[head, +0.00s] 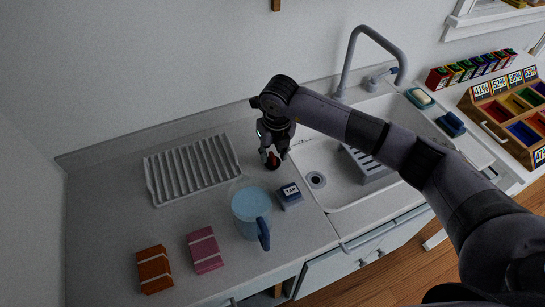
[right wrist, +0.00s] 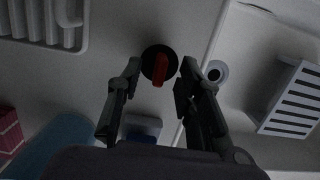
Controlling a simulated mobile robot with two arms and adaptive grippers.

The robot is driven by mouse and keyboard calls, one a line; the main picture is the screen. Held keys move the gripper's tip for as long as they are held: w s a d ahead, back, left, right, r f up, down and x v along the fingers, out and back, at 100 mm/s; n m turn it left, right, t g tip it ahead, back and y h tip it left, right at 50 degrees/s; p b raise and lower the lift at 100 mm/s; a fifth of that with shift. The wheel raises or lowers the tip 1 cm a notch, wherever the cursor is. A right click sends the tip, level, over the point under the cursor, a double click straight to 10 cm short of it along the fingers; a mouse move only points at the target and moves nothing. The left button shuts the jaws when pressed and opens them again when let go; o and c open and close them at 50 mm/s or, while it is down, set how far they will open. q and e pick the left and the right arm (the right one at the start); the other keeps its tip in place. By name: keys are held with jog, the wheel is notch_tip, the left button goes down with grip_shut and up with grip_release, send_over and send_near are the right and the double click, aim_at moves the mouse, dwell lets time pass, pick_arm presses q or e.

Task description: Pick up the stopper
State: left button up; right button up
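The stopper (right wrist: 158,65) is a black disc with a red grip on top. It lies on the grey counter left of the sink and shows between my right fingers in the right wrist view. In the head view the stopper (head: 272,161) is small and partly covered by my right gripper (head: 274,153). That gripper points down over it. Its two fingers are apart, one on each side of the stopper in the right wrist view, with visible gaps to the red grip. My left gripper is not in view.
A ribbed drying rack (head: 192,168) lies left of the stopper. A blue jug (head: 251,205), a dark blue box labelled TAP (head: 289,194), and pink (head: 204,250) and orange (head: 154,269) packets stand nearer. The sink (head: 335,190) with its tap (head: 350,55) is to the right.

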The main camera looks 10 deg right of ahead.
jog(key=shift+w+f, duration=0.2)
jog(key=shift+f, duration=0.7)
jog(key=shift+c, duration=0.2)
grip_shut()
